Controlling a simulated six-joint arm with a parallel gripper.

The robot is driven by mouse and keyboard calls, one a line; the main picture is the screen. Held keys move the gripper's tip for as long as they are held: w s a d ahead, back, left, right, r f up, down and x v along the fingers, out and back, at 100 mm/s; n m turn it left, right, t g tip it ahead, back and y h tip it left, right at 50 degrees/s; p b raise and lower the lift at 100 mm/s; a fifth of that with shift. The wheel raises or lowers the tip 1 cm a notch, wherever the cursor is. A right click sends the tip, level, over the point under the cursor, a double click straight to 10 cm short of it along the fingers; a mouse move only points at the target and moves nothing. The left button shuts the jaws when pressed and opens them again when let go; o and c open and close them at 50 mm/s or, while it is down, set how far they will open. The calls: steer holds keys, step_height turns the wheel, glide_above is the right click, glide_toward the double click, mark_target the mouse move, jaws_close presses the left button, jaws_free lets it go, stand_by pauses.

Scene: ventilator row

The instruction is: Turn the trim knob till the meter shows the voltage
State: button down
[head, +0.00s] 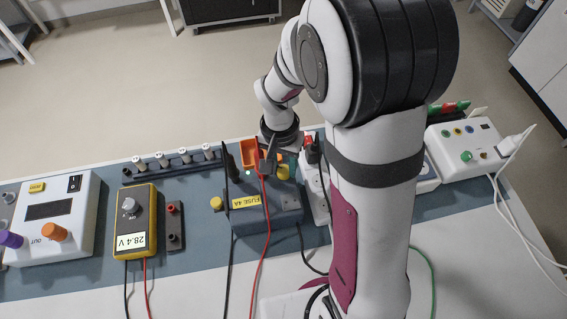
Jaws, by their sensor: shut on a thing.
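My gripper (273,162) reaches down at the back of the dark grey box (288,207) labelled "FUSE 4A". Its fingers are shut around a yellow knob (284,173), which looks like the trim knob and is partly hidden by them. The yellow meter (142,203) lies to the left, upside down in this view. Its display (130,241) reads 28.4 V. A red lead (266,225) and a black lead (228,240) run up to probes at the grey box. The probe tips are hard to make out.
A white unit (70,258) with purple and orange knobs stands at far left. A fuse rack (172,165) and an orange bin (248,152) are behind. A power strip (316,195) is right of the box. My arm hides part of the bench.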

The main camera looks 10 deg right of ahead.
steer(key=shift+n, duration=1.1)
steer(key=c, duration=0.5)
jaws_free()
